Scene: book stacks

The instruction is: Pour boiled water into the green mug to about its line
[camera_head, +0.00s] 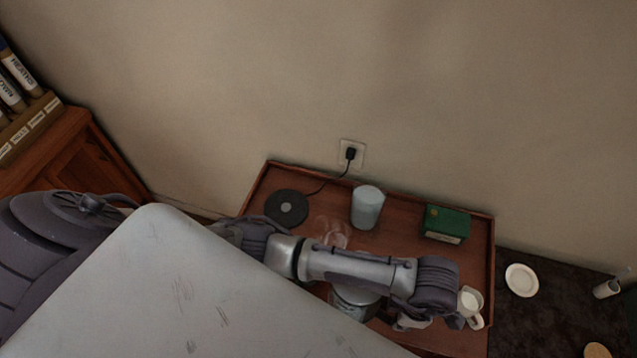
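No green mug shows in the head view. A round black base (287,208) with a pale centre stands empty at the left of the wooden tray table (262,187). Its cord runs to a wall plug. A rounded silver-grey vessel (354,302), possibly the kettle, shows partly below my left forearm. My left arm reaches across the table from the left. My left gripper (412,318) is mostly hidden under its wrist, right of the vessel and near a small white jug (470,302). I cannot tell whether it holds anything. My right gripper is not in view.
A pale blue-grey canister (367,207) and a green box (446,224) stand at the back. A clear glass (334,233) is just behind my forearm. A white plate (521,280) and a small white cup (606,289) lie beyond the table's right edge. A pale panel (190,290) blocks the lower left.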

